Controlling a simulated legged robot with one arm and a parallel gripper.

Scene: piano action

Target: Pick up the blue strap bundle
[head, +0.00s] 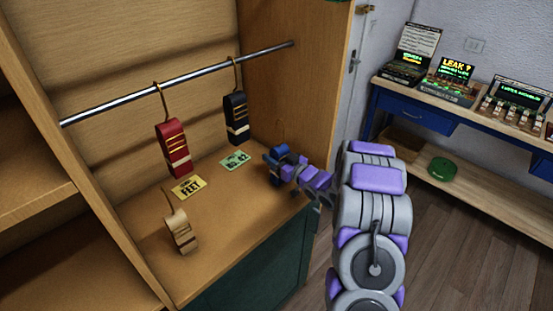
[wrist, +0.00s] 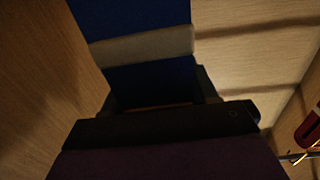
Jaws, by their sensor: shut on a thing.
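The blue strap bundle (wrist: 140,18) fills the top of the wrist view, with a pale band around it. My gripper (wrist: 165,100) is shut on its lower part in that view. In the head view my gripper (head: 283,165) is at the right side of the cabinet, above the wooden shelf. A bit of the blue bundle (head: 278,152) shows there at the jaws. Most of the bundle is hidden by the gripper in the head view.
A metal rail (head: 200,76) carries a red bundle (head: 174,147) and a dark bundle (head: 236,117) on hooks. A tan bundle (head: 181,231) stands on the shelf (head: 225,215), near a yellow card (head: 188,188) and a green card (head: 235,160). The cabinet's side wall (head: 300,95) is close behind my gripper.

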